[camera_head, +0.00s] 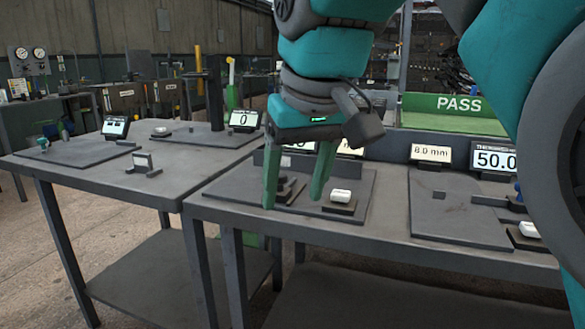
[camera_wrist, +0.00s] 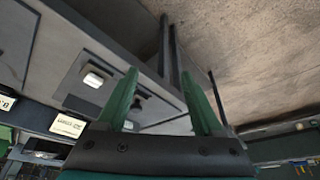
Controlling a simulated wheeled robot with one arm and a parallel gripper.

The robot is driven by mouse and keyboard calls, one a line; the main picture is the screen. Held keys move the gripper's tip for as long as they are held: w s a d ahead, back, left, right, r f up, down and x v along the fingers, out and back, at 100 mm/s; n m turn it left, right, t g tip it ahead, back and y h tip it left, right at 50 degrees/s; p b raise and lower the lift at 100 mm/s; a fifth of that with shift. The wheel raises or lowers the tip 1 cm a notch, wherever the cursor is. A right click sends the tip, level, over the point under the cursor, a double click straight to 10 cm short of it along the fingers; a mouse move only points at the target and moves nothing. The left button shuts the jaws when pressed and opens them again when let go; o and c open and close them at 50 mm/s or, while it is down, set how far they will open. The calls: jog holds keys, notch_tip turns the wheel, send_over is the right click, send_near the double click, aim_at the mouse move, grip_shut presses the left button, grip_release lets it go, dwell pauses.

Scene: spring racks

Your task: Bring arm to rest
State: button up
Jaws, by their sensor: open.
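My gripper (camera_head: 292,202) hangs from my teal and grey arm in the middle of the head view. Its two green fingers point down, spread apart, with nothing held between them. It appears in front of the near workbench (camera_head: 400,243); its exact height over the top is hard to tell. A small white item (camera_head: 341,196) on a dark block shows just right of the fingers. In the wrist view the open fingers (camera_wrist: 160,74) reach toward the bench edge and floor, and a white item (camera_wrist: 93,80) lies left of them.
A second workbench (camera_head: 90,178) stands at left with small displays and fixtures. On the near bench are a display reading 8.0 mm (camera_head: 431,153) and one reading 50.0 (camera_head: 494,160). A green PASS sign (camera_head: 459,104) stands behind. Open floor (camera_head: 35,265) lies at lower left.

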jog(key=s+d+f+m+g, duration=0.1)
jog(key=s+d+f, duration=0.4)
jog(key=f, duration=0.6)
jog(key=s+d+f+m+g+h, duration=0.1)
jog(key=s+d+f+m+g, duration=0.1)
jog(key=s+d+f, duration=0.2)
jog(key=s+d+f+m+g, duration=0.1)
jog(key=s+d+f, duration=0.4)
jog(key=f, duration=1.4)
jog(key=s+g, duration=0.1)
jog(key=s, duration=0.3)
jog(key=shift+d+f+m+h, duration=0.3)
jog(key=shift+d+f, duration=0.05)
